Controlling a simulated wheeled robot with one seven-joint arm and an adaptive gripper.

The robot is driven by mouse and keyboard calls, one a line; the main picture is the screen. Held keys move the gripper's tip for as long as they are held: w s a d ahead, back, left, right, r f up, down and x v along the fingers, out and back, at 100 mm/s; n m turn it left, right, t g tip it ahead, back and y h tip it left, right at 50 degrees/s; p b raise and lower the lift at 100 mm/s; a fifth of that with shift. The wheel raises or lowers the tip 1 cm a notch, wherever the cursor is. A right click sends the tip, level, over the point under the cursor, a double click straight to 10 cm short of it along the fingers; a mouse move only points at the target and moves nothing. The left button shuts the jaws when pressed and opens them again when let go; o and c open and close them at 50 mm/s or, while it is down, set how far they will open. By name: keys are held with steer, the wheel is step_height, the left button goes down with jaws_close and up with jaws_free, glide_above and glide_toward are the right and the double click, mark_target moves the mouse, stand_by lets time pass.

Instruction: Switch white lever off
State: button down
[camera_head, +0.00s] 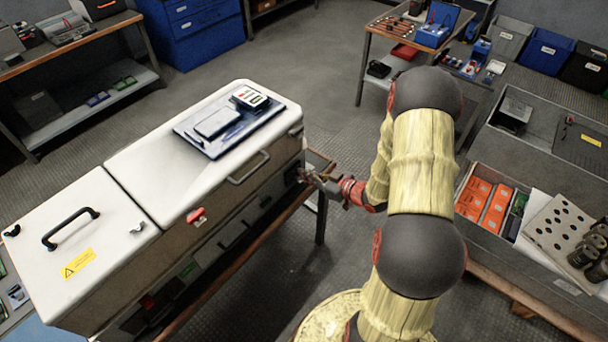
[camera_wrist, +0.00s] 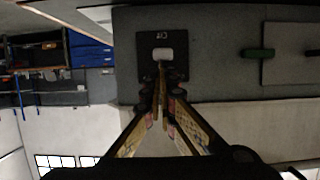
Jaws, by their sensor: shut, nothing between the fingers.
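The white lever (camera_wrist: 163,53) shows in the wrist view as a small pale block on a dark plate (camera_wrist: 149,75) with a small label. The plate is on the side of the grey cabinet (camera_wrist: 210,40). My gripper (camera_wrist: 161,72) is shut and empty, its fingertips at the lever's lower edge in that view; I cannot tell whether they touch it. In the head view my gripper (camera_head: 312,178) is at the right end of the white-topped cabinet (camera_head: 150,165). The lever itself cannot be made out there.
A green handle (camera_wrist: 258,53) is on the cabinet to the right in the wrist view. A red handle (camera_head: 196,215) is on the cabinet's front in the head view. A grey crate with orange boxes (camera_head: 484,203) stands to the right of my arm. Open floor (camera_head: 290,70) lies behind the cabinet.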

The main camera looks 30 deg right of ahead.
steer(key=f, duration=0.1)
steer(key=s+f+t+b, duration=0.1)
steer(key=shift+s+d+f+y+b, duration=0.2)
steer(key=shift+d+f+y+b, duration=0.1)
steer(key=shift+f+b, duration=0.1)
steer(key=shift+a, duration=0.1)
stand_by(1.3)
